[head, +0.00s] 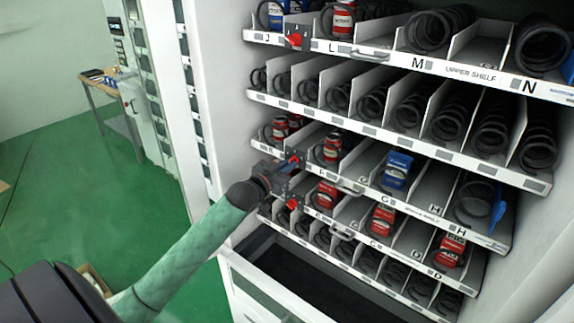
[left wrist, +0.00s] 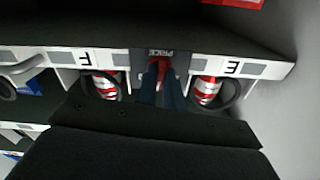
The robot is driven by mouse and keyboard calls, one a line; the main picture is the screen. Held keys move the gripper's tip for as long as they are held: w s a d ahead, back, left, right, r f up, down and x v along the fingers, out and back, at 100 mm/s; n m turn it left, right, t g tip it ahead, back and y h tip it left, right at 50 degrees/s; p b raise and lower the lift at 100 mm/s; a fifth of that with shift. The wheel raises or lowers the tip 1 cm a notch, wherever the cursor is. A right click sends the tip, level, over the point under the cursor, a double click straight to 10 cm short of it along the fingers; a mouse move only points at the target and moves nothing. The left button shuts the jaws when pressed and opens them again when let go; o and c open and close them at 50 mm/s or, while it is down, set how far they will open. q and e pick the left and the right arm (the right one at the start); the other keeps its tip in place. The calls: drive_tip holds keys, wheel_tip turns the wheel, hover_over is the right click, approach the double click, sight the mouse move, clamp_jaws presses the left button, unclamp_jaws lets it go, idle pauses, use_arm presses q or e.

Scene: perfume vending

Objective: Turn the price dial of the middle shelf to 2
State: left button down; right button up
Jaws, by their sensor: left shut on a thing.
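The price dial of the middle shelf is a red knob (left wrist: 161,68) on a dark plate marked PRICE, between labels E and F, upside down in the left wrist view. The red knob (head: 295,159) also shows at the left end of that shelf's front rail in the head view. My left gripper (head: 288,166) is at the rail, its jaws shut on the knob. Its two dark fingers (left wrist: 160,85) stand on either side of the knob in the left wrist view. The fingers hide part of the knob, and I cannot read its number. My right gripper is not in view.
Another red dial (head: 295,40) sits on the upper shelf and one (head: 292,203) on the lower shelf, just below my gripper. Red cans (head: 332,147) and a blue can (head: 397,168) stand in coil lanes.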

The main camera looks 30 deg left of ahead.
use_arm(q)
drive_tip(key=shift+n, duration=0.9)
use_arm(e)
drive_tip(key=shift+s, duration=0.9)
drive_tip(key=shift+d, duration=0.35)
use_arm(q)
drive_tip(key=c, duration=1.5)
unclamp_jaws()
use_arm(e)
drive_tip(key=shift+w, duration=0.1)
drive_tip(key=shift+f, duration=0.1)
